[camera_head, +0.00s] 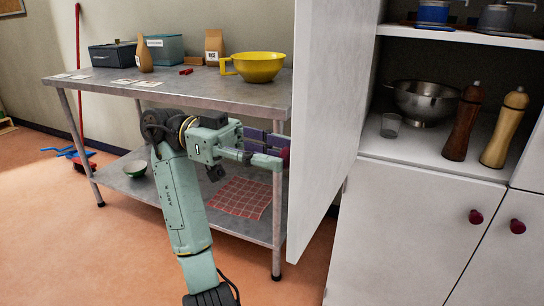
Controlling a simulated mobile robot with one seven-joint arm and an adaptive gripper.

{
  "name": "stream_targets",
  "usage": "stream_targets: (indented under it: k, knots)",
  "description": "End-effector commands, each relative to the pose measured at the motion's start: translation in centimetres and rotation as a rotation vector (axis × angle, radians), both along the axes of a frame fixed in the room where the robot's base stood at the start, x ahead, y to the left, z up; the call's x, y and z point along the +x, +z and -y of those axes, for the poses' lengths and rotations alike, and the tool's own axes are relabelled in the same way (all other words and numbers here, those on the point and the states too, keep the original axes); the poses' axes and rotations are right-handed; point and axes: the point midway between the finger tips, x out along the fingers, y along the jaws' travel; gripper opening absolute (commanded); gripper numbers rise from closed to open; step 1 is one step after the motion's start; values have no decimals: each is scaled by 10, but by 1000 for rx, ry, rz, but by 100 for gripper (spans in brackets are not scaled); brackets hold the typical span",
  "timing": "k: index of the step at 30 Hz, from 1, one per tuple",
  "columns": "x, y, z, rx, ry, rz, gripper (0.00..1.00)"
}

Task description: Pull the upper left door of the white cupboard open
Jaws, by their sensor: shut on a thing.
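The upper left door (333,110) of the white cupboard (400,215) stands swung far out to the left, nearly edge-on to me. The shelves behind it are exposed. My gripper (278,151) is at the door's free edge, on its outer face. It is shut on the dark red door knob (285,154), which is mostly hidden by the fingers. My arm comes up from the bottom of the view.
A metal table (200,92) stands left behind my arm, with a yellow bowl (258,66) near the door. Inside the cupboard are a steel colander (425,100), a glass (390,125) and two mills (462,125). Floor shows clear at lower left.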

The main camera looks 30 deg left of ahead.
Motion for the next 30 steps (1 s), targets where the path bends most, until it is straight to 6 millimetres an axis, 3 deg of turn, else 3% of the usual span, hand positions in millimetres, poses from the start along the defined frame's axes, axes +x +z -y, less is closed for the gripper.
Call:
stream_targets:
  k: [12,13,22,30]
  knots:
    - [0,-1,0,3,-3,-1,0]
    - [0,-1,0,3,-3,-1,28]
    - [0,0,0,1,-3,0,48]
    - [0,0,0,1,-2,0,48]
